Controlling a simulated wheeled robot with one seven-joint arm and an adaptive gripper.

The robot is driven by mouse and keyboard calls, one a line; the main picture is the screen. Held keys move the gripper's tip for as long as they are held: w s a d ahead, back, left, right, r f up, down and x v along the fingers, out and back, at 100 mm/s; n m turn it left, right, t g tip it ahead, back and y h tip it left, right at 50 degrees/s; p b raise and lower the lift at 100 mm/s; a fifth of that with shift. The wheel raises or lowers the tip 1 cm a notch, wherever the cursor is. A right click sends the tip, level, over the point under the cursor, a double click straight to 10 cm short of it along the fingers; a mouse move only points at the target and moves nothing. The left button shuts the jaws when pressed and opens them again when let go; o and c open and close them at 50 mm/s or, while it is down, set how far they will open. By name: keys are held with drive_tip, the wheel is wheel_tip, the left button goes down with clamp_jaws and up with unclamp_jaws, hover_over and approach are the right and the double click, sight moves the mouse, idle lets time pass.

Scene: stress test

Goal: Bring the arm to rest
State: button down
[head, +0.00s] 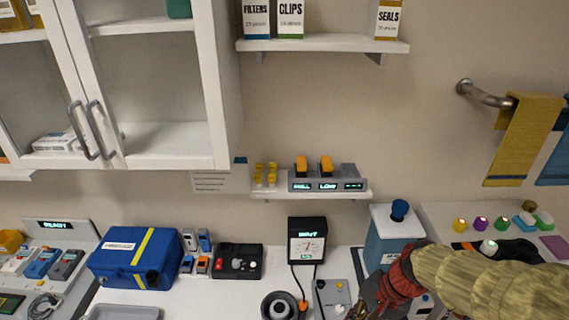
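My arm (480,283) comes in from the lower right in a tan padded sleeve with a red band. It reaches over the right part of the white counter. My gripper (372,303) is at the bottom edge of the head view, dark and partly cut off. It is next to a grey box with a knob (333,296) and in front of a blue-grey canister (391,240). Its fingertips are not clear, so I cannot tell if it is open or holds anything.
A blue case (135,258) with a yellow stripe, a dark box (237,261) and a gauge (307,241) stand along the counter. A small shelf (330,194) and a glass-door cabinet (150,90) are above. A towel rail (485,95) is at right. Some counter (215,298) is bare.

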drive_tip(key=s+d+r+n+t+h+b, duration=0.1)
drive_tip(key=s+r+n+t+h, duration=0.1)
drive_tip(key=r, duration=0.4)
drive_tip(key=s+d+r+n+t+h+b, duration=0.1)
drive_tip(key=s+d+r+n+t+b, duration=0.1)
drive_tip(key=s+r+n, duration=0.3)
drive_tip(key=shift+r+n+t+h, duration=0.3)
drive_tip(key=shift+r+h, duration=0.1)
drive_tip(key=shift+r, duration=0.05)
drive_tip(key=c, duration=2.6)
unclamp_jaws()
drive_tip(key=shift+s, duration=0.1)
